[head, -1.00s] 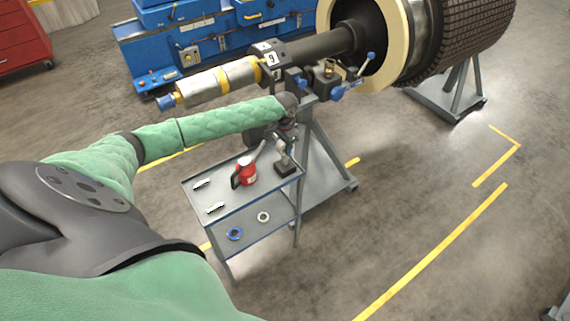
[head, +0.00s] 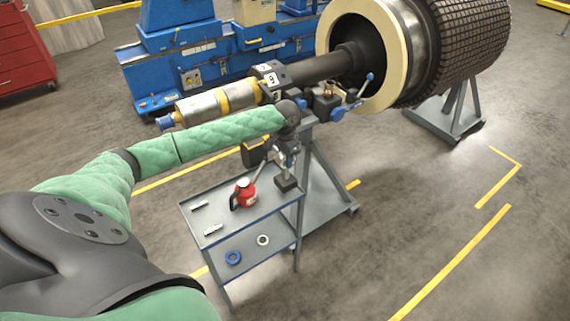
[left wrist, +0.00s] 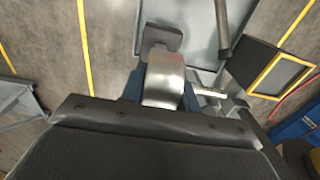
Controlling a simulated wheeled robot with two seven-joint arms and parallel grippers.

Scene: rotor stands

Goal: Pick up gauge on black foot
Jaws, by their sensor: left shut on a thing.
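The gauge on its black foot (head: 287,184) is at the right back corner of the cart's top shelf in the head view. My left gripper (head: 285,156) points down and is shut on the gauge's upper part. In the left wrist view the silver gauge body (left wrist: 164,78) is between the fingers of my left gripper (left wrist: 160,95), with the dark foot (left wrist: 162,37) beyond it. I cannot clearly tell whether the foot touches the shelf. My right gripper is not in view.
The grey cart (head: 228,222) carries a red can (head: 244,194) left of the gauge and two small pale items. A blue ring (head: 233,258) and a pale ring (head: 263,240) lie on its lower shelf. The rotor shaft (head: 315,52) and stand (head: 325,185) are close behind.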

